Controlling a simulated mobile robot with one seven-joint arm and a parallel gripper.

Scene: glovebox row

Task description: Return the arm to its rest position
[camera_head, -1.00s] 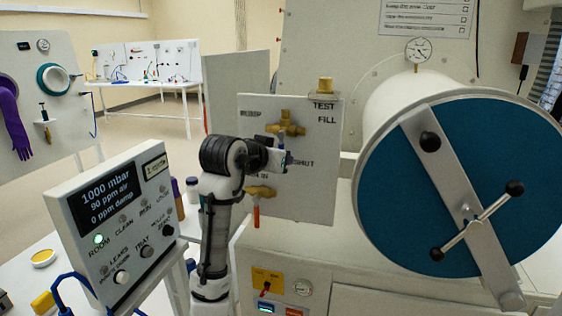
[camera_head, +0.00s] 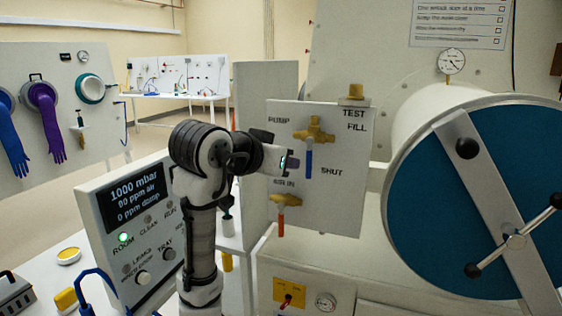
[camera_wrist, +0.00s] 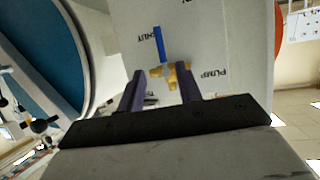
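My arm stands bent in the middle of the head view, its wrist pointing right toward the valve panel (camera_head: 340,190). My gripper (camera_head: 290,163) is in front of the panel, beside the upper brass valve (camera_head: 314,130) with its blue handle (camera_head: 309,162) hanging down. In the wrist view the two dark fingers of my gripper (camera_wrist: 158,88) are apart with nothing between them. The blue handle (camera_wrist: 159,45) and brass valve (camera_wrist: 172,74) show beyond the fingertips; I see no contact. The lower brass valve (camera_head: 284,202) has an orange-red handle.
A large round blue door (camera_head: 425,210) with a cross bar and black-knobbed handle is at the right. A display box (camera_head: 133,195) reading 1000 mbar stands at the left, close behind my arm. Gloves (camera_head: 46,115) hang at the far left. A bench (camera_head: 180,98) is behind.

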